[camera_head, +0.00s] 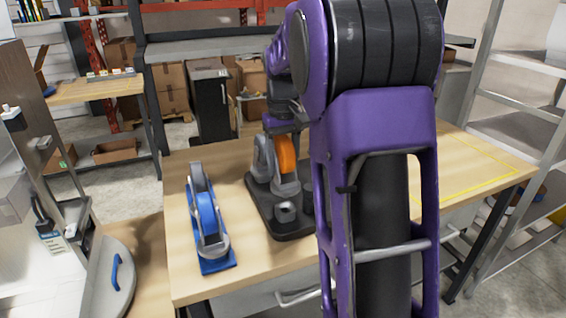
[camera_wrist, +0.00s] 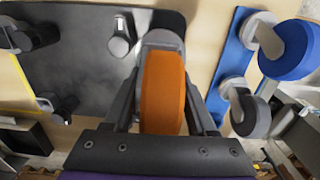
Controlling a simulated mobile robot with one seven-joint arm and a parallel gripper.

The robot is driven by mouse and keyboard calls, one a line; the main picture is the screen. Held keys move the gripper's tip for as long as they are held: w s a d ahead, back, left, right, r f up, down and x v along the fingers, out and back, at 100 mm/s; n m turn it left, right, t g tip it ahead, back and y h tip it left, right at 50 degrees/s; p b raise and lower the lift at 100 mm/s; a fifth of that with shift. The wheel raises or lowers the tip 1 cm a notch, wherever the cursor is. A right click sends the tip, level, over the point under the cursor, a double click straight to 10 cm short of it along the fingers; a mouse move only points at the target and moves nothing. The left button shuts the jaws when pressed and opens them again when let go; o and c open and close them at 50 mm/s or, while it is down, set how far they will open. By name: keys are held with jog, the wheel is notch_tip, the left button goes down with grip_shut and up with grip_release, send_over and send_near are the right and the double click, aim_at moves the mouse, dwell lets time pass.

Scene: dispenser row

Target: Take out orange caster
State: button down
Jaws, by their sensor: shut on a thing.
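The orange caster (camera_head: 286,155) is an orange wheel with grey parts around it. It is at the dark grey base (camera_head: 262,210) on the wooden table. In the wrist view the orange wheel (camera_wrist: 162,92) fills the space between the two fingers of my gripper (camera_wrist: 161,85), which is shut on it. A grey rounded part (camera_wrist: 162,40) shows beyond the wheel, over the dark base's edge. I cannot tell whether the caster still touches the base. In the head view my arm hides the right side of the base, and the fingers are hard to make out.
A blue stand (camera_head: 217,266) with a blue wheel (camera_head: 207,213) is on the table to the left. Other grey posts (camera_head: 285,212) stand on the dark base. A yellow outlined area (camera_head: 480,185) is at the table's right.

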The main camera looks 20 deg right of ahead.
aim_at(283, 151)
jog(key=shift+r+p, duration=1.2)
jog(key=shift+r, duration=0.4)
jog(key=shift+f, duration=0.1)
